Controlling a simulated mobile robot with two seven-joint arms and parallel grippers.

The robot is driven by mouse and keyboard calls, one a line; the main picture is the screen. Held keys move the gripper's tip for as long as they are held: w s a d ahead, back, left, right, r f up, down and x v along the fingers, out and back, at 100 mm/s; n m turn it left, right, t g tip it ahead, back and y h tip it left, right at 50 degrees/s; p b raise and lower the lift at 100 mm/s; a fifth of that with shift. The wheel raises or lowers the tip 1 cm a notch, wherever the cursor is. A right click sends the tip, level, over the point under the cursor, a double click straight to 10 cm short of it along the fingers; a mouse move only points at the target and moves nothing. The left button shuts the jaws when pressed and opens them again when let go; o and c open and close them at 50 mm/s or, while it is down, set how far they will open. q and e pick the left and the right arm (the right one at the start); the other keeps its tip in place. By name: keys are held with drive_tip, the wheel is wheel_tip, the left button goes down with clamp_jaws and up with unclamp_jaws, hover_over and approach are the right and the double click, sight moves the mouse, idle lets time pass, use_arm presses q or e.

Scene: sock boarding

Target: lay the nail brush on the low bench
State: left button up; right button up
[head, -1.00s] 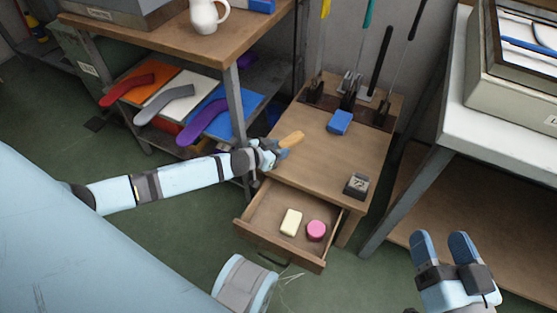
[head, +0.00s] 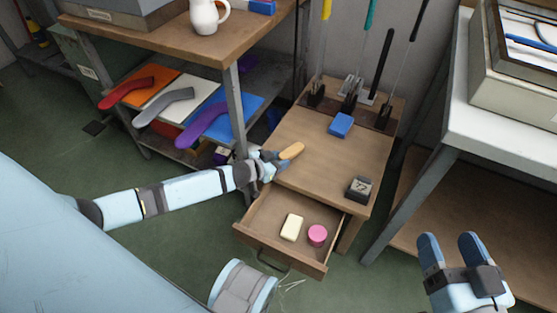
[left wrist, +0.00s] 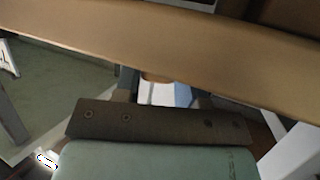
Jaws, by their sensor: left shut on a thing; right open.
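The nail brush (head: 291,151), with a tan wooden-looking back, is in my left gripper (head: 274,160). The gripper is shut on it at the left edge of the low bench (head: 335,165). The brush's outer end shows over the bench top; I cannot tell whether it touches the wood. The bristles are hidden. The left wrist view shows a wide tan board edge (left wrist: 160,38) close by, and the brush is not clear there. My right gripper (head: 450,242) is open and empty, at the lower right, away from the bench.
A blue block (head: 340,125) and a dark stamped block (head: 359,189) are on the bench top; long-handled tools stand at its back. The open drawer (head: 270,248) holds a cream bar (head: 292,227) and a pink round piece (head: 317,235). The bench's middle is clear.

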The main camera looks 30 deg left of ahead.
use_arm(q)
drive_tip(key=o, duration=0.9)
drive_tip(key=shift+s+f, duration=0.2)
drive_tip(key=shift+f, duration=0.35)
use_arm(e)
drive_tip(key=shift+f, duration=0.1)
use_arm(q)
drive_tip(key=shift+r, duration=0.2)
drive_tip(key=p+v, duration=0.1)
drive_tip(key=v, duration=0.2)
drive_tip(key=r+p+v, duration=0.1)
drive_tip(key=p+v, duration=0.1)
drive_tip(key=shift+s+a+r, duration=0.1)
drive_tip(key=shift+s, duration=0.05)
drive_tip(key=p+v, duration=0.2)
drive_tip(key=v, duration=0.4)
drive_tip(key=shift+s+a+r, duration=0.1)
drive_tip(key=shift+r, duration=0.05)
use_arm(e)
drive_tip(key=shift+m+t, duration=0.6)
drive_tip(key=shift+m, duration=0.1)
drive_tip(key=r, duration=0.4)
drive_tip(key=shift+s+a+r, duration=0.15)
drive_tip(key=shift+s+r, duration=0.15)
